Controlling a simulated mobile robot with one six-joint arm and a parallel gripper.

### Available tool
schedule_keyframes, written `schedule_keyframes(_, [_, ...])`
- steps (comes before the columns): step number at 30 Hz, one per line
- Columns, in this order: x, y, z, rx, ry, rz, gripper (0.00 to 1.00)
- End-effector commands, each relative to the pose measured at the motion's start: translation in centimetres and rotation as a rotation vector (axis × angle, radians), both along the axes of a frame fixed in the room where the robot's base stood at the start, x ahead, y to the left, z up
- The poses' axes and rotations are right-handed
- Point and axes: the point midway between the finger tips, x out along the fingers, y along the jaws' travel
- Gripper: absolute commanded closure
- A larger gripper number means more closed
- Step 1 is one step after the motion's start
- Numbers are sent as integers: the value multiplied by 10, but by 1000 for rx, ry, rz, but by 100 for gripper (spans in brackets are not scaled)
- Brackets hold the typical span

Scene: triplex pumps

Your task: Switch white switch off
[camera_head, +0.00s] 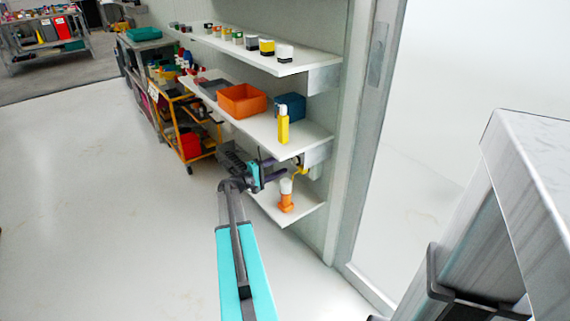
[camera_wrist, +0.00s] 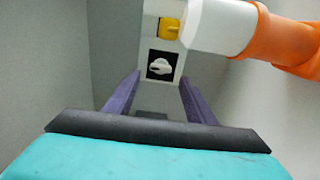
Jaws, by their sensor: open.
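The white switch (camera_wrist: 160,67) is a small white knob on a black square, low on a pale switch panel (camera_wrist: 150,44). A yellow switch (camera_wrist: 169,28) sits just above it on the same panel. My gripper (camera_wrist: 160,88) is open and empty, with its two purple fingers on either side below the panel, pointing toward the white switch. I cannot tell whether they touch the panel. In the head view my gripper (camera_head: 282,168) is beside the wall between the middle and lowest shelves. The white switch is not visible there; a yellow part (camera_head: 302,169) shows near the fingertips.
An orange and white bottle (camera_head: 286,196) stands on the lowest shelf (camera_head: 308,205), close to my gripper; in the wrist view it (camera_wrist: 228,27) reaches in from the right, near the panel. The middle shelf (camera_head: 250,124), above the arm, holds an orange bin (camera_head: 241,101) and a yellow bottle (camera_head: 283,128).

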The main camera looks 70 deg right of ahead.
Motion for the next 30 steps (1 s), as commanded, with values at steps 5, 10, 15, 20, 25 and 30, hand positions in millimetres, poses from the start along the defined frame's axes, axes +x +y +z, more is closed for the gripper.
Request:
schedule_keyframes(5, [16,26,1,1,-1,2,50])
schedule_keyframes(10, [32,49,1,1,1,3,50])
schedule_keyframes(15, [46,70,1,1,2,3,50])
schedule_keyframes(20, [54,82,0,1,1,2,50])
schedule_keyframes(25, [58,87,0,1,1,1,50])
schedule_keyframes(30, [58,87,0,1,1,1,50])
